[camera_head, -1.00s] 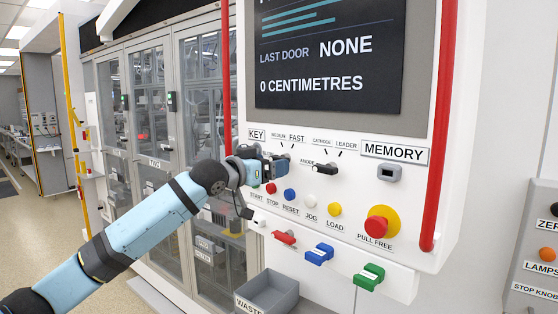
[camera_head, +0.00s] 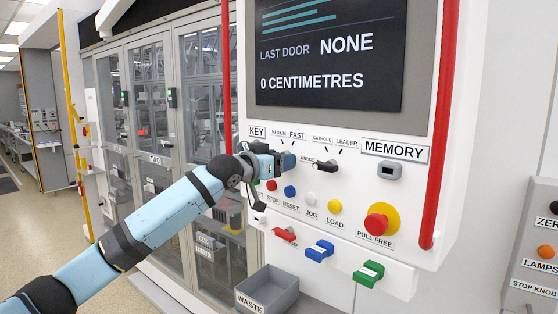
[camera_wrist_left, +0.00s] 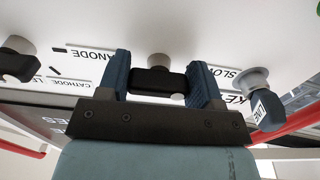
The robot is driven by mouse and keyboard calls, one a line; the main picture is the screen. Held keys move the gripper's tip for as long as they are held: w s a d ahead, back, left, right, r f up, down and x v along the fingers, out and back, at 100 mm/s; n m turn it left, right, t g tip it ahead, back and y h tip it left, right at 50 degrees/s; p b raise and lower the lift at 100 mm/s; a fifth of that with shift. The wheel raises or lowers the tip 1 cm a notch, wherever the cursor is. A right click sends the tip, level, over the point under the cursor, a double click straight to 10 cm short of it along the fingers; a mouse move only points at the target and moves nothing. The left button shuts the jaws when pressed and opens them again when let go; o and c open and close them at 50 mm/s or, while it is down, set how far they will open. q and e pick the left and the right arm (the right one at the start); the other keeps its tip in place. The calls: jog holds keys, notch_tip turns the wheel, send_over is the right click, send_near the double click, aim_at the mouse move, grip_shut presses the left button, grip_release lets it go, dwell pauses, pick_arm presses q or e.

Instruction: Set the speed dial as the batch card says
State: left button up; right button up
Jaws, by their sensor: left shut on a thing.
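My left gripper (camera_head: 285,162) is at the control panel, under the MEDIUM and FAST marks. In the left wrist view my left gripper (camera_wrist_left: 160,80) has its two blue fingers on either side of the black speed dial (camera_wrist_left: 155,82), shut on it. In the head view the gripper hides most of the dial, so its pointing direction is hard to tell. The SLOW label (camera_wrist_left: 236,77) shows beside the right finger. No batch card can be made out. My right gripper is not in view.
The black electrode knob (camera_head: 325,166) is right of my gripper. Coloured buttons, a red stop knob (camera_head: 377,224) and several coloured handles are below. A grey WASTE bin (camera_head: 268,289) stands lower down.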

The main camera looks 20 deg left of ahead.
pick_arm(q)
jog(key=shift+r+m+p, duration=0.2)
jog(key=shift+m+p, duration=0.5)
jog(key=shift+p, duration=0.3)
jog(key=m+p, duration=0.3)
jog(key=p, duration=0.1)
jog(key=m+p, duration=0.3)
jog(key=shift+w+a+r+m+p, duration=0.1)
jog(key=shift+a+m+p, duration=0.1)
jog(key=shift+m+p, duration=0.75)
jog(key=shift+m, duration=0.15)
jog(key=shift+m+p, duration=0.8)
jog(key=shift+m, duration=0.3)
jog(key=o, duration=0.9)
